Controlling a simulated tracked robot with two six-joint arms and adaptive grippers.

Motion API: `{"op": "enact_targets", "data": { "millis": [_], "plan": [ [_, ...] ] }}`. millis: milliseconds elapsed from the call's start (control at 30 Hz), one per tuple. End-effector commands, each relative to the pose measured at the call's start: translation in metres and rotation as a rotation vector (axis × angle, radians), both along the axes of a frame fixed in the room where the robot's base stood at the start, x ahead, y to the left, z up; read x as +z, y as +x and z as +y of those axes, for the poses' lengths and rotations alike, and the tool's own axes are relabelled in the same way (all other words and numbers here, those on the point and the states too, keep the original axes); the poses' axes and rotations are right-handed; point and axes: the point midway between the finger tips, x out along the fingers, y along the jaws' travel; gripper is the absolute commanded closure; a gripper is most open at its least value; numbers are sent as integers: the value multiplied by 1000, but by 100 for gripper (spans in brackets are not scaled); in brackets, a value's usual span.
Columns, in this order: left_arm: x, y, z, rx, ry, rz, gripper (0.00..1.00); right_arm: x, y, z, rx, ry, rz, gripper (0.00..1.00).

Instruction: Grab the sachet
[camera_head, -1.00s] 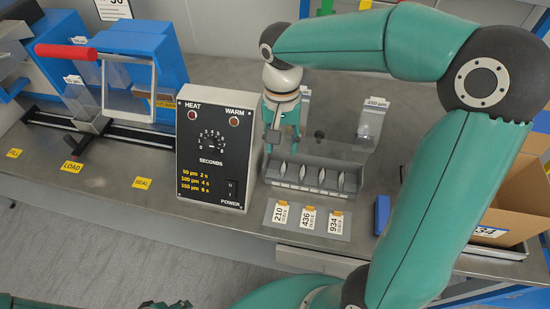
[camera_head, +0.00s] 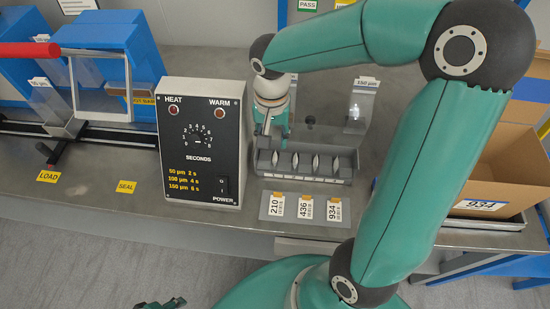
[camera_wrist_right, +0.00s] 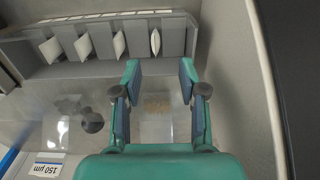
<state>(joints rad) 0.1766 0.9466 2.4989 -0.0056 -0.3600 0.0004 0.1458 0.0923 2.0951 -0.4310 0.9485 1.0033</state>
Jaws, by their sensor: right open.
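A clear sachet-like pouch with brownish contents (camera_wrist_right: 156,104) lies below and between the fingers of my right gripper (camera_wrist_right: 159,82) in the right wrist view. The fingers are open, one on each side of it in the picture, and I see no contact. In the head view my right gripper (camera_head: 270,127) points down behind the grey slotted rack (camera_head: 304,170), and the pouch cannot be made out there. The rack holds several white packets upright on edge; it also shows in the wrist view (camera_wrist_right: 85,66). A small part of my left gripper (camera_head: 160,304) shows at the bottom edge.
A black control box (camera_head: 201,143) stands left of the rack. A card with three number labels (camera_head: 304,221) lies in front. A cardboard box (camera_head: 499,172) is at right. A blue sealer (camera_head: 110,50) is at left.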

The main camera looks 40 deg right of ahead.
Motion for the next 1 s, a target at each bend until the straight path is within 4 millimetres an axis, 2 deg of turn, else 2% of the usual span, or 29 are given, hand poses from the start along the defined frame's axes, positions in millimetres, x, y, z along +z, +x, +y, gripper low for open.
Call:
{"op": "enact_targets", "data": {
  "millis": [167,500,767,1000],
  "plan": [
    [0,0,0,0,0,0,60,-10,-2,-1,-2,0,1,58],
    [-2,0,0,0,0,0,60,-53,-7,-2,-1,0,1,58],
    [-2,0,0,0,0,0,60,-55,-6,-3,-2,0,-1,58],
    [-2,0,0,0,0,0,60,-55,-6,-3,-2,0,-1,97]
  ]
}}
